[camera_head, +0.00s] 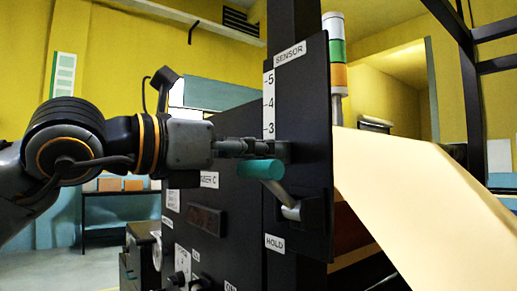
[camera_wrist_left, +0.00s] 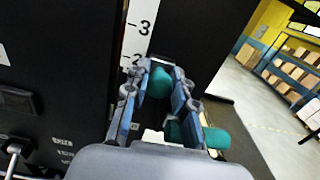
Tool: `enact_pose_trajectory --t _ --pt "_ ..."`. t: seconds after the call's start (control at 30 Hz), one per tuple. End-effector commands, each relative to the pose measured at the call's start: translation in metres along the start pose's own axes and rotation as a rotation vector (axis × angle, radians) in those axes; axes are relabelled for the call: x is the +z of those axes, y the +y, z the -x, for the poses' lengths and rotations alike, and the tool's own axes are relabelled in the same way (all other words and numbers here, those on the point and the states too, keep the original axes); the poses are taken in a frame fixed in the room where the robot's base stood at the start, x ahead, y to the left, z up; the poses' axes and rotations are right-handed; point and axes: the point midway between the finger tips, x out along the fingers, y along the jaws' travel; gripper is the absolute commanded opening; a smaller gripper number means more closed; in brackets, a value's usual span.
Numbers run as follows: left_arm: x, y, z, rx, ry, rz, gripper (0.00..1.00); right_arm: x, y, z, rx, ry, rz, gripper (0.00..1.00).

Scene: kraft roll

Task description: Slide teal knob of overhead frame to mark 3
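The black upright panel (camera_head: 300,110) labelled SENSOR carries a white scale (camera_head: 268,105) with 5, 4 and 3 showing above my left gripper (camera_head: 272,149). In the left wrist view the teal knob (camera_wrist_left: 160,82) sits between the fingers of my left gripper (camera_wrist_left: 160,72), filling the gap, and the gripper looks shut on it. It is just below the printed 3, near the 2 on the scale (camera_wrist_left: 138,35). In the head view the fingers hide this knob. My right gripper is in neither view.
A second teal cylinder (camera_head: 260,169) on a grey lever (camera_head: 290,205) is just below my gripper; in the left wrist view this teal handle (camera_wrist_left: 205,134) lies close beside the right finger. A signal tower (camera_head: 335,50) and a kraft paper sheet (camera_head: 415,190) are at right.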

Motion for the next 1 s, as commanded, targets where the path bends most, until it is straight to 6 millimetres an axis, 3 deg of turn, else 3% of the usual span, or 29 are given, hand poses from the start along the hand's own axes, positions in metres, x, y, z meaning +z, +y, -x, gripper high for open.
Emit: enact_pose_trajectory --t 0.27,0.57,0.83,0.87,0.93,1.0 --pt "0.002 0.0 0.0 0.0 0.001 0.0 0.0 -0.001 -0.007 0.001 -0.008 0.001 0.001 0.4" --pt "0.042 0.0 0.0 0.0 -0.002 -0.001 0.0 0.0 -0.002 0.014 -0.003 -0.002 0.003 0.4" --pt "0.041 0.0 0.0 0.001 -0.002 -0.001 0.0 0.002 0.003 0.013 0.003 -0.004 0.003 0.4" --pt "0.041 0.0 0.0 0.001 -0.002 -0.001 0.3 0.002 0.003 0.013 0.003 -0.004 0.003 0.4" --pt "0.041 0.0 0.0 0.0 -0.001 -0.001 0.45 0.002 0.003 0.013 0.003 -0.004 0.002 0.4" --pt "0.04 0.0 0.0 0.0 -0.001 -0.001 0.48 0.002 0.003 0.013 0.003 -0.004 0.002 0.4"
